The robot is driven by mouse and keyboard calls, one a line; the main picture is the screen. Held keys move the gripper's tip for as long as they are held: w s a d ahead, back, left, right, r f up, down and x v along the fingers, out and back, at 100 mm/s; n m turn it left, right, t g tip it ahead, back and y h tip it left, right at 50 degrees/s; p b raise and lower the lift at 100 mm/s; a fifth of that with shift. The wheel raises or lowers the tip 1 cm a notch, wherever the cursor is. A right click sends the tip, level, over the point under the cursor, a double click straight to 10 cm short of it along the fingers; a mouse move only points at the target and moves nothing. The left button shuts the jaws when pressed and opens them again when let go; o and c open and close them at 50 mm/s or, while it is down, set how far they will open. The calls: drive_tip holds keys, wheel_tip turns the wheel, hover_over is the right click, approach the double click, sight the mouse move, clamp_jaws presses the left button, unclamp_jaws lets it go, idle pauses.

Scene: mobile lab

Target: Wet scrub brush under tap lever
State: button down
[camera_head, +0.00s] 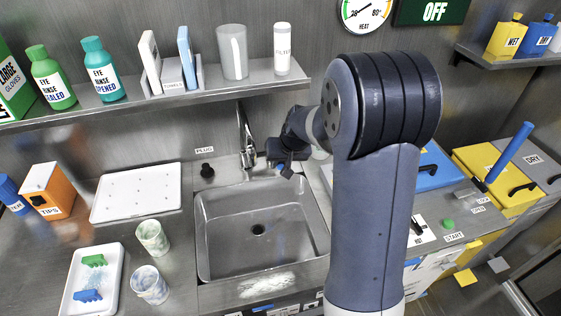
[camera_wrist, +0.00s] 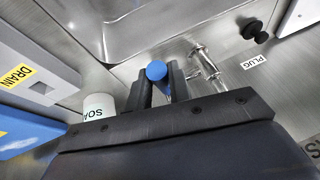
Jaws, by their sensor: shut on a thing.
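My gripper (camera_head: 284,165) is low at the back right corner of the sink (camera_head: 205,240), just right of the tap (camera_head: 246,140). In the wrist view my gripper (camera_wrist: 160,80) is shut on a blue round-ended thing (camera_wrist: 157,70). I cannot tell if it is a brush handle or a lever end. The chrome tap (camera_wrist: 203,62) is close beside the right finger; whether they touch is unclear. A green brush-like item (camera_head: 95,260) and a blue one (camera_head: 88,296) lie on a small white tray (camera_head: 108,283) at the front left.
A black plug (camera_head: 207,171) sits left of the tap. A white soap container (camera_wrist: 99,105) stands close to my gripper. Two cups (camera_head: 152,238) (camera_head: 149,285) stand left of the sink. A shelf (camera_head: 170,98) with bottles runs above. The sink basin is empty.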

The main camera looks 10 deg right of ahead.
drive_tip(key=d+n+b, duration=0.1)
drive_tip(key=d+b, duration=0.1)
drive_tip(key=b, duration=0.1)
drive_tip(key=shift+w+n+y, duration=0.1)
drive_tip(key=shift+n+y, duration=0.3)
drive_tip(key=c, duration=1.3)
unclamp_jaws()
drive_tip(key=v, duration=1)
drive_tip(key=shift+r, duration=0.4)
